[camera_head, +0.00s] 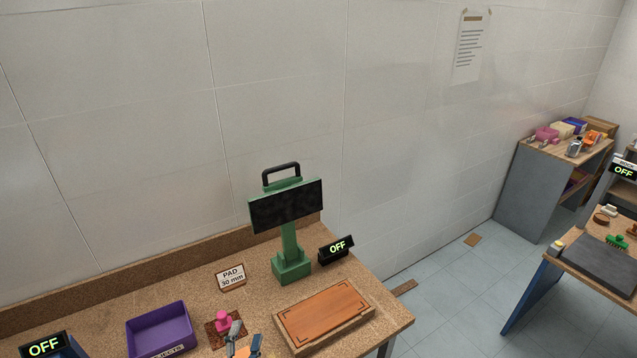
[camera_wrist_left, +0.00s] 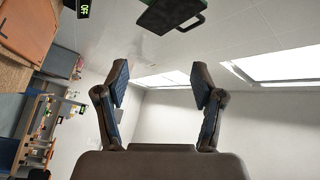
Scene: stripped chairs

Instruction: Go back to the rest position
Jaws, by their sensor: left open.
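My left gripper (camera_head: 244,342) shows in part at the bottom edge of the head view, in front of the workbench (camera_head: 76,291). The rest of it is cut off by the frame. In the left wrist view my left gripper (camera_wrist_left: 161,78) has its two blue-padded fingers wide apart, with nothing between them. My right gripper is in neither view.
On the bench are a green stand with a black panel (camera_head: 287,207), a purple tray (camera_head: 158,330), a wooden board (camera_head: 325,313), a pink knob (camera_head: 223,321) and OFF displays (camera_head: 336,248). Another table (camera_head: 592,262) and a shelf unit (camera_head: 541,190) stand right. Floor between is mostly clear.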

